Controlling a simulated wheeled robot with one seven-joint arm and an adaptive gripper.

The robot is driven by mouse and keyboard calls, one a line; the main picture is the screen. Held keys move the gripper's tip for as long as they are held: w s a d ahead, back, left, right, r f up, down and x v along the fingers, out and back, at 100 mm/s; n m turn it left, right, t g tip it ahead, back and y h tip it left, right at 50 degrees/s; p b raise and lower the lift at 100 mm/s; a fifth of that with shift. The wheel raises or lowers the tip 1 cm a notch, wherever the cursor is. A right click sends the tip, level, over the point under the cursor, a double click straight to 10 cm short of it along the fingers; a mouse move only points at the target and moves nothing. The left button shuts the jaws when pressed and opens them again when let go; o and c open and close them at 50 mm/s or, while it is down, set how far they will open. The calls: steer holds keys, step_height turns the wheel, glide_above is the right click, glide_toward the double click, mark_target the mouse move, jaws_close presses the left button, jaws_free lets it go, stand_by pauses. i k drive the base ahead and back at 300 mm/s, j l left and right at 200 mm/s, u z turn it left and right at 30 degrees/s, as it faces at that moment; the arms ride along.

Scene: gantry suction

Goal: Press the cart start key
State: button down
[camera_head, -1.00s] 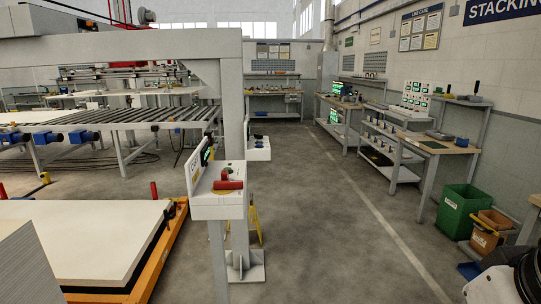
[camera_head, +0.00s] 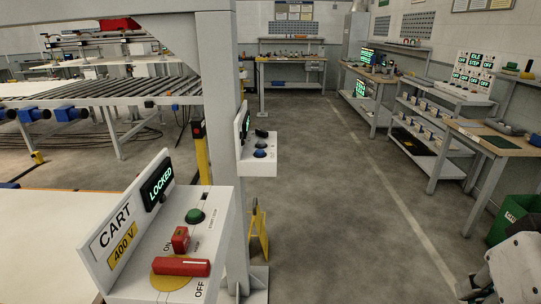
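The cart control box (camera_head: 150,245) stands at the lower left, with a back plate reading "CART" and "400 V". Its small display (camera_head: 157,186) reads "LOCKED" in green. On its sloped top are a green round button (camera_head: 195,216), a small red block-shaped part (camera_head: 180,240) and a red handle (camera_head: 181,267) on a yellow disc, lying crosswise with "OFF" printed by its right end. Small lettering near the green button is too small to read surely. My arm (camera_head: 515,268) shows at the lower right edge, well apart from the box; my gripper's fingers are not seen.
A grey gantry post (camera_head: 219,110) rises right behind the box, carrying a second small panel (camera_head: 259,160) with buttons. A roller conveyor (camera_head: 95,95) lies behind at left. Workbenches (camera_head: 495,142) and a green bin (camera_head: 512,218) line the right. The floor aisle (camera_head: 340,200) is clear.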

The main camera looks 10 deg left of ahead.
mark_target(194, 214)
steer(key=i, duration=0.55)
steer(key=u, duration=1)
steer(key=i, duration=0.5)
